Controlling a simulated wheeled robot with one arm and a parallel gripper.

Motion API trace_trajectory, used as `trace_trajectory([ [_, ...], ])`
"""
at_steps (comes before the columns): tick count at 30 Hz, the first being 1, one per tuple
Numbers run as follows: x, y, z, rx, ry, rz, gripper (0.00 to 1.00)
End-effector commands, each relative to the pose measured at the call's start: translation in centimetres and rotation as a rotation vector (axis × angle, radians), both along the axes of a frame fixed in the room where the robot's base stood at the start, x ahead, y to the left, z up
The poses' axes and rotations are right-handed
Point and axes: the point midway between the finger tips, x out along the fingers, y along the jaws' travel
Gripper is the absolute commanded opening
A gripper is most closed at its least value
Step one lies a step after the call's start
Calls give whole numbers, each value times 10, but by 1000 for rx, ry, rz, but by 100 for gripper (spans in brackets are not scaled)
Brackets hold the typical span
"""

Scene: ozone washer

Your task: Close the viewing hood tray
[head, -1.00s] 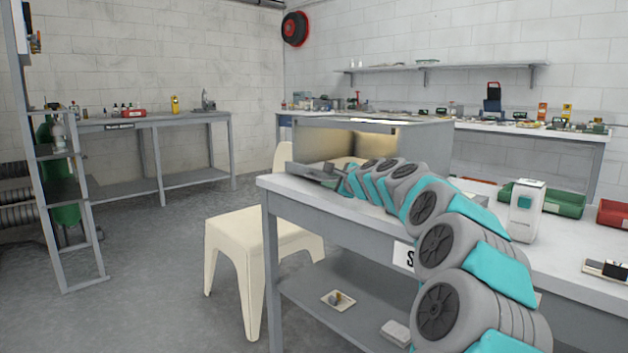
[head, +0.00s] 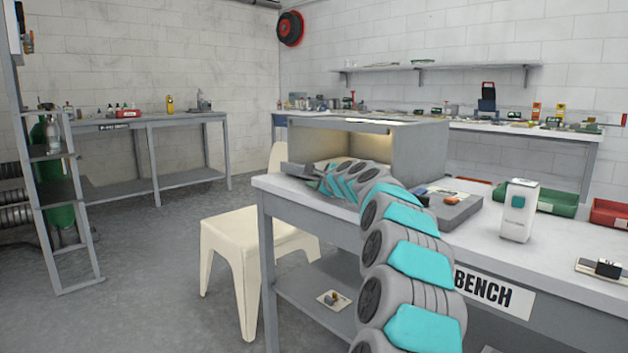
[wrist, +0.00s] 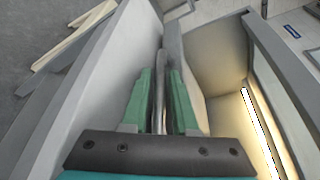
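The viewing hood (head: 420,155) is a grey box with a lit interior on the near bench. Its grey tray (head: 296,170) sticks out at the hood's front left; it is partly hidden by my arm. In the wrist view a light grey panel (wrist: 95,75) lies left of my fingers and the glowing hood interior (wrist: 228,110) lies to the right. My gripper (wrist: 160,85) has its green fingers close on both sides of a thin metal bar (wrist: 160,100), which looks like the tray handle.
A cream stool (head: 240,240) stands left of the bench. A grey device (head: 447,208) and a white box (head: 518,210) sit on the bench right of my arm. Green (head: 557,201) and red bins (head: 608,214) stand behind.

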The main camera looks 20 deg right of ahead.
Motion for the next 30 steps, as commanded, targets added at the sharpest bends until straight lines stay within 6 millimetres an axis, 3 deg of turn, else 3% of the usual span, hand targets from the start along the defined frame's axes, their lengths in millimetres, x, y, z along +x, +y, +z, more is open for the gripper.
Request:
trace_trajectory([
  [5,0,0,0,0,-1,-1,27],
  [13,0,0,0,-1,-1,0,0],
  [30,0,0,0,-1,0,0,0],
])
